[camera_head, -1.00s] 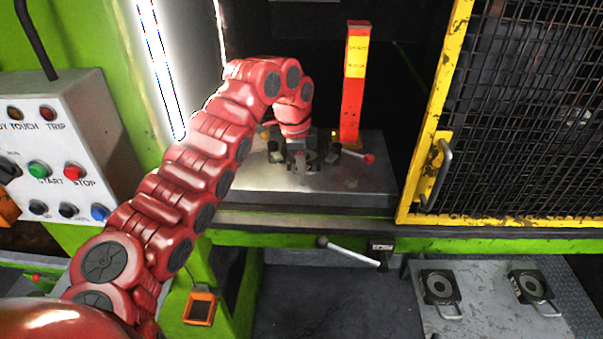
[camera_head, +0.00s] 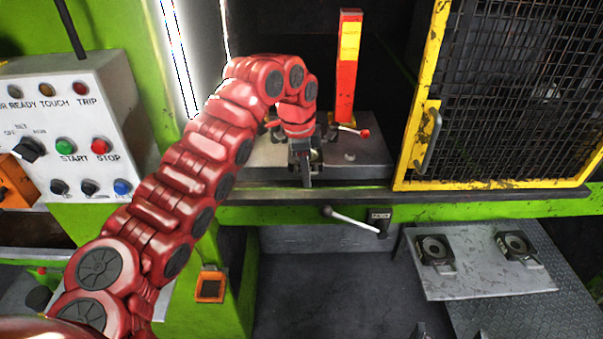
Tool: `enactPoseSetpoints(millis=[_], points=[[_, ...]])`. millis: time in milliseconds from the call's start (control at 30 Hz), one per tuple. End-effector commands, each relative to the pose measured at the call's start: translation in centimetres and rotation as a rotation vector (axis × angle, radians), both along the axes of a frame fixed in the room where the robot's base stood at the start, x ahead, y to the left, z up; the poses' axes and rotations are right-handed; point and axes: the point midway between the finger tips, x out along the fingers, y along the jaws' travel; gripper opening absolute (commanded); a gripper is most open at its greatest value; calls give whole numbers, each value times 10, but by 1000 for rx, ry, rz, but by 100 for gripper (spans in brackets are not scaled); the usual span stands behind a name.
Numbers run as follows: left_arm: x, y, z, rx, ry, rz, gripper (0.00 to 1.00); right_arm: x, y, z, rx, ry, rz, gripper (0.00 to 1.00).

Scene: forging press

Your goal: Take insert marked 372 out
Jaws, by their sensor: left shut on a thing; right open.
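My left gripper (camera_head: 303,150) reaches into the press opening over the front part of the grey press bed (camera_head: 362,172). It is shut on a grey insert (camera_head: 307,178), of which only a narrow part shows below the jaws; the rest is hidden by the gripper. I cannot read any marking on it. Two dark fingertips of my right gripper (camera_head: 449,333) show at the bottom edge, spread apart and empty.
Two ring-centred inserts with handles (camera_head: 434,250) (camera_head: 517,246) lie on a grey plate (camera_head: 480,286) at right. A red post (camera_head: 348,75) and a red-tipped lever (camera_head: 350,130) stand behind the gripper. A yellow-framed mesh guard (camera_head: 412,150) borders the opening.

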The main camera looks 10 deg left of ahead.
Motion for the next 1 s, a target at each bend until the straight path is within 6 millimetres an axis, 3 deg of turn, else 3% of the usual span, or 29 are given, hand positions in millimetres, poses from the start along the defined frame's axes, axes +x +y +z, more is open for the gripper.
enactPoseSetpoints(millis=[267,300,500,833,1000], points=[[0,-1,1,-1,-1,-1,0,0,0,0,0,0,0,100],[0,-1,1,-1,-1,-1,16,0,0,0,0,0,0,100],[0,-1,1,-1,-1,-1,47,0,0,0,0,0,0,100],[0,0,2,0,-1,0,47,0,0,-1,0,0,0,100],[1,2,17,5,-5,0,47,0,0,-4,0,0,0,100]])
